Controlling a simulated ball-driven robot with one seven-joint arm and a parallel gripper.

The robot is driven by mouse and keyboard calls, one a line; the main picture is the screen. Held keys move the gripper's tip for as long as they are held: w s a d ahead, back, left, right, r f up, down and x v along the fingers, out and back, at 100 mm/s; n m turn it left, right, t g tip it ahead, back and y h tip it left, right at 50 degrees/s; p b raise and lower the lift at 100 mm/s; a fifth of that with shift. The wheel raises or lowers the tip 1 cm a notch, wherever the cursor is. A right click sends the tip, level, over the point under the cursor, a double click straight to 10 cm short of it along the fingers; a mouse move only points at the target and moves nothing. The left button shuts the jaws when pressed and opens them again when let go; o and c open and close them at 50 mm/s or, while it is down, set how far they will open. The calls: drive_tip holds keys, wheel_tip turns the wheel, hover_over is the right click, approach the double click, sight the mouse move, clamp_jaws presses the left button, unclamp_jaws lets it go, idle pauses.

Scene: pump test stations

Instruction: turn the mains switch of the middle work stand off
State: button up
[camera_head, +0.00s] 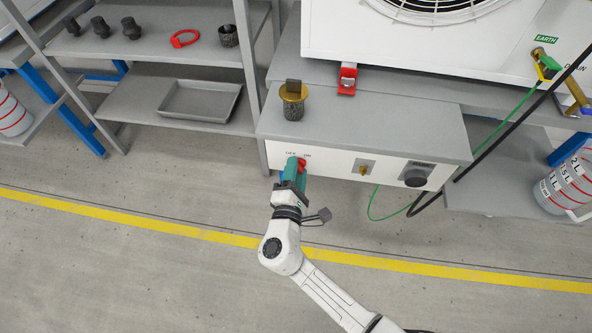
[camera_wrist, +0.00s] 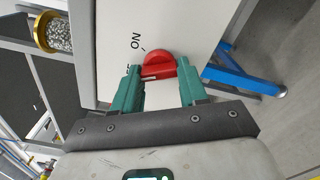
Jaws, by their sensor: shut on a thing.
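The mains switch is a red rotary knob (camera_head: 302,163) at the left end of the white front panel of the work stand (camera_head: 368,127). The letters OFF and ON are printed above it. My gripper (camera_head: 295,172) is at the panel with its green fingers on the knob. In the wrist view, the red knob (camera_wrist: 158,58) sits between the two fingertips of my gripper (camera_wrist: 159,70), which are shut on its handle. The word ON shows beside the knob. The fingers partly hide the knob and the other label, so I cannot tell exactly where the handle points.
The same panel carries a small brass-coloured switch (camera_head: 364,167) and a black dial (camera_head: 416,177). Green and black cables hang at the right. The floor in front is clear, with a yellow line (camera_head: 420,264).

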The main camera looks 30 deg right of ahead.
drive_tip(key=shift+n, duration=0.5)
drive_tip(key=o, duration=1.1)
drive_tip(key=shift+c, duration=0.2)
drive_tip(key=p+v, duration=0.2)
drive_tip(key=v, duration=0.9)
drive_tip(key=shift+w, duration=0.1)
